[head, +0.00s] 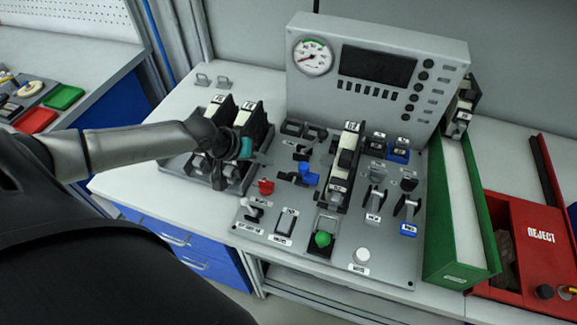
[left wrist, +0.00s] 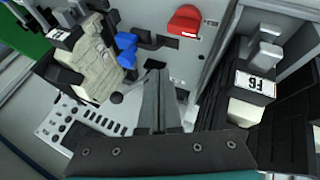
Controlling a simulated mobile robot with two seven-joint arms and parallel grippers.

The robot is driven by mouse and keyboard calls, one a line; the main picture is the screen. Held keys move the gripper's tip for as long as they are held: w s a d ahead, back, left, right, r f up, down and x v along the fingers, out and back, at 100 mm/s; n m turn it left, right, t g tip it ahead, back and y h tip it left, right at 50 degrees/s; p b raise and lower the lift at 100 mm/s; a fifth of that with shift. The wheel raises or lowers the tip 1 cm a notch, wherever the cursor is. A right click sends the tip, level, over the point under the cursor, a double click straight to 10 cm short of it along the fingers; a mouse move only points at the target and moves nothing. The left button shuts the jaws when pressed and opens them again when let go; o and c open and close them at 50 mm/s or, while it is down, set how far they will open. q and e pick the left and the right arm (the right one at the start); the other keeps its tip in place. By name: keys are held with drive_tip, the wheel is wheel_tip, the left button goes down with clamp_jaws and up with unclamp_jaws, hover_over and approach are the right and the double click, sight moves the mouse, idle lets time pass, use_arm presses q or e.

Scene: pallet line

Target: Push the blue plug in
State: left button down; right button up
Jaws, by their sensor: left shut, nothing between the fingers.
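The blue plug (head: 308,175) is on the grey panel (head: 330,245), left of the tall black-and-white module. It also shows in the left wrist view (left wrist: 127,48), beside a dark socket-like part. I cannot tell how deep it sits. My left gripper (head: 266,159) is to the left of the blue plug, above the panel's left edge and apart from the plug. Its fingers (left wrist: 156,75) are shut with nothing between them. My right gripper is not in view.
A red part (head: 265,187) sits just left of the plug, and it shows in the wrist view (left wrist: 184,21). Black modules (head: 250,122) stand behind my left gripper. A tall module (head: 345,165) rises right of the plug. A gauge box (head: 375,65) stands at the back.

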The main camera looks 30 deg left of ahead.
sight(304, 170)
use_arm(q)
drive_tip(key=b+x, duration=0.1)
drive_tip(key=x, duration=0.3)
drive_tip(key=shift+w+d+f, duration=0.2)
drive_tip(key=shift+w+d, duration=0.05)
drive_tip(key=shift+w+d+r+p, duration=0.1)
drive_tip(key=shift+w+d+p, duration=0.15)
drive_tip(key=shift+d, duration=0.25)
drive_tip(key=shift+w+d+r+p, duration=0.15)
drive_tip(key=shift+w+d, duration=0.1)
drive_tip(key=shift+d, duration=0.25)
drive_tip(key=shift+w+d+f, duration=0.15)
drive_tip(key=shift+w+d, duration=0.1)
drive_tip(key=shift+d, duration=0.3)
drive_tip(key=shift+w+d+p, duration=0.15)
drive_tip(key=shift+d+p, duration=0.35)
drive_tip(key=shift+d, duration=0.1)
drive_tip(key=shift+w+d+p, duration=0.15)
drive_tip(key=shift+d+p, duration=0.3)
drive_tip(key=shift+d, duration=0.15)
drive_tip(key=shift+w+d, duration=0.1)
drive_tip(key=shift+d, duration=0.4)
drive_tip(key=shift+d, duration=0.1)
